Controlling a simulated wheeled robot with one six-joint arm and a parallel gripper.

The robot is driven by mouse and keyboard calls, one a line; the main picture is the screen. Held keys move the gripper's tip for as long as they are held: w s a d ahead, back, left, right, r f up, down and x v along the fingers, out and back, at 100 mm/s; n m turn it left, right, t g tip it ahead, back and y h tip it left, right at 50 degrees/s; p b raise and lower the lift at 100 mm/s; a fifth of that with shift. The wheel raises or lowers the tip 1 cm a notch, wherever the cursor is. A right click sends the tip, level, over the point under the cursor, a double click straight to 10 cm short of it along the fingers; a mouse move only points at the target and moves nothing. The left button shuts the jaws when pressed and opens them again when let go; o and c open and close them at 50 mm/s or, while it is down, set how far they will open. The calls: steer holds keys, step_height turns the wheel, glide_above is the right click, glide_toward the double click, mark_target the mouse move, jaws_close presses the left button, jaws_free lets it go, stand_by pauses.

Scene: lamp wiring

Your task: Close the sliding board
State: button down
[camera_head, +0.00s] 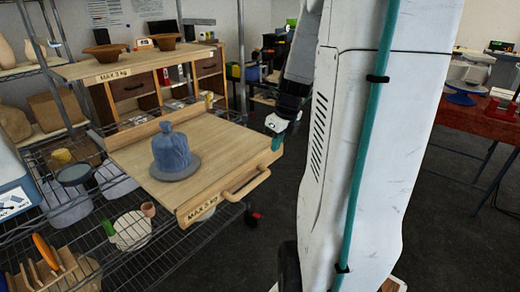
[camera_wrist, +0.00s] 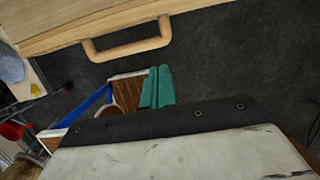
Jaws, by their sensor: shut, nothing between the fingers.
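In the wrist view, the board's edge (camera_wrist: 70,25) and the handle (camera_wrist: 128,47) show at the top. My gripper (camera_head: 277,141) has teal fingers and appears at the board's right corner in the head view. In the wrist view, my gripper (camera_wrist: 157,86) is shut and empty, below the handle in the picture and apart from it. A blue lidded jar (camera_head: 171,150) stands on a grey disc on the board.
The shelf unit's top (camera_head: 140,62) carries brown bowls. A wire rack (camera_head: 150,262) with pots and dishes lies below and around the board. A red table (camera_head: 470,125) stands at the right. Dark floor (camera_head: 275,190) is open in front of the board.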

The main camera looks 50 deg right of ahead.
mark_target(260, 159)
steer(key=x, duration=0.8)
steer(key=shift+w+a+f, duration=0.1)
steer(key=shift+a+f, duration=0.1)
steer(key=shift+f, duration=0.15)
steer(key=w, duration=0.3)
steer(key=shift+w+f, duration=0.15)
steer(key=shift+w, duration=0.4)
steer(key=shift+w, duration=0.1)
